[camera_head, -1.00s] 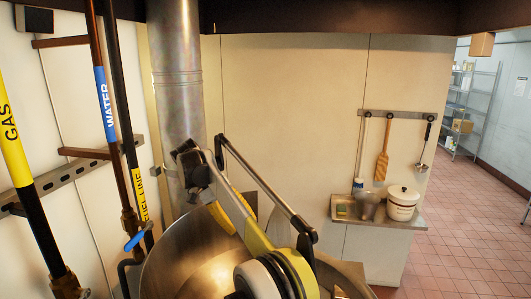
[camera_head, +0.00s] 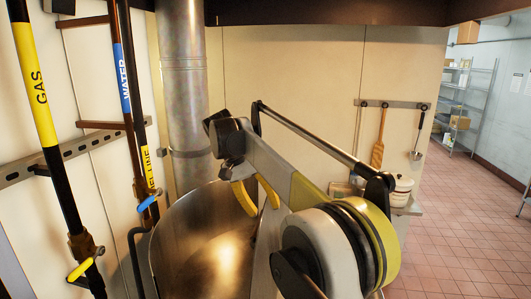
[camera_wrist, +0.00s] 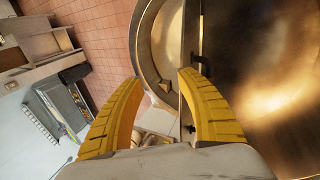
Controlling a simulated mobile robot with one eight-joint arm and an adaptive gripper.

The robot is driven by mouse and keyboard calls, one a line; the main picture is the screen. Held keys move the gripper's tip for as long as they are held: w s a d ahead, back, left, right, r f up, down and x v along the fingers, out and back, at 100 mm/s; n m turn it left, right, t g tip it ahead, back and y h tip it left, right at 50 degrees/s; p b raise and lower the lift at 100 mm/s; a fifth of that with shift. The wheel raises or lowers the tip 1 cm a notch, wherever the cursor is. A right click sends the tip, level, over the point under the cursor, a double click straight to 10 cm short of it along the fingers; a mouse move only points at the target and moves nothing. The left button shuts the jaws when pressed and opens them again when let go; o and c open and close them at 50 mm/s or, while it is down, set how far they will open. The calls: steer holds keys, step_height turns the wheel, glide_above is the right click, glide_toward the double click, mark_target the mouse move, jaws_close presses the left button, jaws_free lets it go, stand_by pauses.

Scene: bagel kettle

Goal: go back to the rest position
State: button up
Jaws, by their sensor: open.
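My gripper (camera_head: 257,196) has two yellow fingers and shows over the right part of the large metal kettle (camera_head: 185,245) in the head view. In the wrist view my gripper (camera_wrist: 162,80) is open, its fingertips well apart with nothing between them. My arm crosses the middle and lower right of the head view and hides part of the kettle.
At left are the gas pipe (camera_head: 40,100), the water pipe (camera_head: 122,80) and a blue valve handle (camera_head: 148,201). A metal flue (camera_head: 182,95) rises behind the kettle. A wall shelf holds a white crock (camera_head: 402,190). A paddle (camera_head: 378,150) and ladle (camera_head: 417,150) hang above. Tiled floor (camera_head: 455,230) is clear at right.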

steer(key=s+d+f+n+t+y+b, duration=0.1)
steer(key=s+d+f+t+y+b, duration=0.1)
steer(key=s+d+f+b, duration=0.35)
steer(key=s+d+f+t+y+b, duration=0.1)
steer(key=s+d+f+y+b, duration=0.15)
steer(key=s+d+b, duration=0.45)
steer(key=s+d+f+t+b, duration=0.2)
steer(key=s+d+f+b, duration=0.1)
steer(key=s+f, duration=0.6)
steer(key=s+d+f+t+b, duration=0.2)
steer(key=s+d+f+b, duration=0.2)
steer(key=s+f, duration=0.5)
step_height(320, 180, down, 4)
steer(key=b, duration=0.2)
steer(key=shift+s+f+y+b, duration=0.25)
steer(key=shift+s+y+b, duration=0.05)
steer(key=shift+s+y, duration=0.05)
steer(key=shift+d, duration=0.1)
